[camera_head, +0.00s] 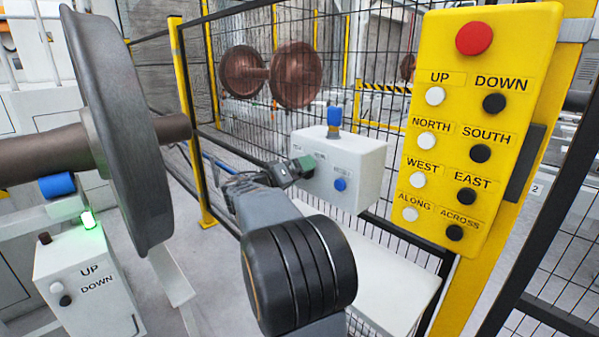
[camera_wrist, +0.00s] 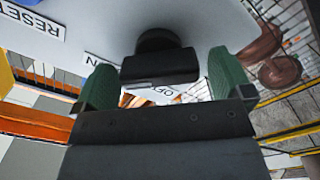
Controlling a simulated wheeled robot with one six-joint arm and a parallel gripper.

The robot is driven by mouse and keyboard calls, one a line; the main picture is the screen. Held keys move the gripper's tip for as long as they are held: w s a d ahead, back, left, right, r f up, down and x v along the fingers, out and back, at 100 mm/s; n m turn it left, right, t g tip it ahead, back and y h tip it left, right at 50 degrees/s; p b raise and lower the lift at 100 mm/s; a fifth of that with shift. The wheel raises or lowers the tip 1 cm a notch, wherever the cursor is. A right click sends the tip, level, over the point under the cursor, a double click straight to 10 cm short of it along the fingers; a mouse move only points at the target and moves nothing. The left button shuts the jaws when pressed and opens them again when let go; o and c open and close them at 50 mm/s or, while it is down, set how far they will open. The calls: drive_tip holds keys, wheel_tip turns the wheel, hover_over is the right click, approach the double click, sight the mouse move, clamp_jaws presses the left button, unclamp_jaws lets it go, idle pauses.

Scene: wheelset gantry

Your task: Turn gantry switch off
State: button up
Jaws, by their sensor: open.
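A white control box (camera_head: 362,165) stands in front of the mesh fence; its face also fills the upper wrist view (camera_wrist: 205,22). It carries a black switch knob (camera_wrist: 160,62) with a round base and a bar-shaped handle. The upside-down labels on the face include RESET, a partly covered ON and a partly covered OFF. My gripper (camera_head: 304,166) is in front of the left part of the box in the head view and hides the knob there. In the wrist view my gripper (camera_wrist: 164,82) has its green fingers apart, one on each side of the knob, with gaps between.
A blue button (camera_head: 340,184) is on the box's right side, and a blue lamp (camera_head: 334,116) is on top. A yellow pendant panel (camera_head: 492,40) hangs at the right. A large wheelset (camera_head: 125,120) and an UP/DOWN box (camera_head: 90,265) are at the left.

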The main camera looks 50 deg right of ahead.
drive_tip(key=shift+d, duration=0.3)
drive_tip(key=c, duration=0.9)
